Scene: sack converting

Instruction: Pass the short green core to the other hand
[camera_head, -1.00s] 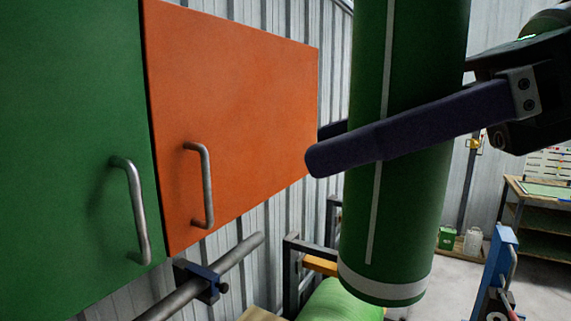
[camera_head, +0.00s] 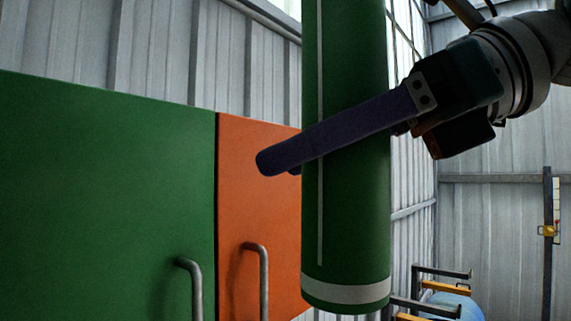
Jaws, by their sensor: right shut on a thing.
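The green core (camera_head: 350,225) is a dark green cylinder held upright in the middle of the view. It has a thin pale stripe down its side and a pale band near its lower end. Its top runs out of the picture. My right gripper (camera_head: 290,155) comes in from the right and is shut on the core, with one long dark finger across its front. The other finger is mostly hidden behind the core. My left gripper is not in view.
A green cabinet door (camera_head: 100,190) and an orange door (camera_head: 245,200), each with a metal handle, stand at the left behind the core. A rack (camera_head: 425,305) with a blue roll (camera_head: 455,308) is at the lower right. Corrugated walls stand behind.

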